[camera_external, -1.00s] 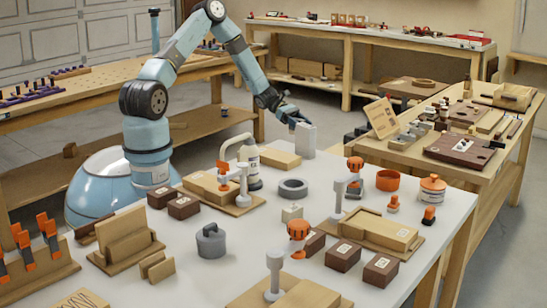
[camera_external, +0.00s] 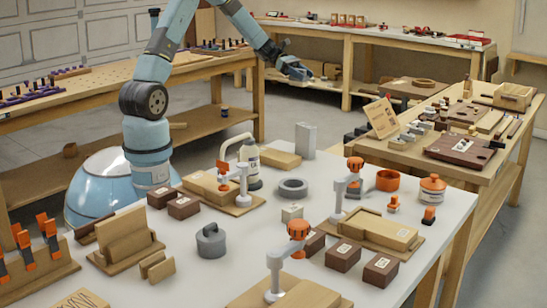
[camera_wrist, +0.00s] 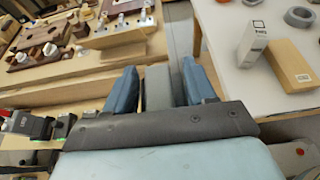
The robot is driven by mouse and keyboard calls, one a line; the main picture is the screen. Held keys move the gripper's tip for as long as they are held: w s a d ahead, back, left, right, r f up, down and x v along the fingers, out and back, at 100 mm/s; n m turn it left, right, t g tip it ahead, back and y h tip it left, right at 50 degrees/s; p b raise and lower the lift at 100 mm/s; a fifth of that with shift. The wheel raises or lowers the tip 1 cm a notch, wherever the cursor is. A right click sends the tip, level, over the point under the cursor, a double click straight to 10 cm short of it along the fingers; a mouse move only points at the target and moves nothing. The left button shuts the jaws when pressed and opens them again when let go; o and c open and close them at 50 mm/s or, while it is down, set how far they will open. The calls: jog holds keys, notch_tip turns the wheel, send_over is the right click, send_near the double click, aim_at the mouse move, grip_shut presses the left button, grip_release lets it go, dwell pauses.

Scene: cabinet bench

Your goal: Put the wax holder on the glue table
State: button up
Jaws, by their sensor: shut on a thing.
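My gripper (camera_external: 298,70) is raised in the air beyond the far edge of the white table (camera_external: 225,270), which carries a glue bottle (camera_external: 250,160). In the wrist view my gripper (camera_wrist: 160,85) has its blue fingers on either side of a plain grey block (camera_wrist: 158,90). The block's lower part is hidden, and I cannot tell for sure whether it is the wax holder. A separate light grey upright box (camera_external: 306,140) stands at the table's far edge; it shows with a printed label in the wrist view (camera_wrist: 252,42).
A wooden block (camera_external: 281,159) lies beside the upright box, near a grey ring (camera_external: 293,188). Several clamps and dark boxes fill the white table. A cluttered wooden bench (camera_external: 470,125) stands to the right, with a floor gap between the two.

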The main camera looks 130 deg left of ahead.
jog(key=w+d+m+g+h, duration=0.3)
jog(key=w+d+m+h, duration=0.45)
jog(key=w+d, duration=0.95)
jog(key=w+d+m+g+h, duration=0.2)
jog(key=w+d+m+g, duration=0.1)
jog(key=d, duration=0.6)
jog(key=w+d+m+g+h, duration=0.2)
jog(key=d+m+h, duration=0.1)
jog(key=d, duration=0.7)
jog(key=shift+g, duration=0.3)
jog(key=w+a+f, duration=0.1)
jog(key=w+f, duration=0.3)
jog(key=f, duration=0.1)
jog(key=w+a+f, duration=0.2)
jog(key=w+f, duration=0.2)
jog(key=w+a+f, duration=0.1)
jog(key=w+f, duration=0.3)
jog(key=f, duration=0.1)
jog(key=shift+w+a+f, duration=0.3)
jog(key=shift+w, duration=0.1)
jog(key=shift+w+f, duration=0.2)
jog(key=shift+f, duration=1.5)
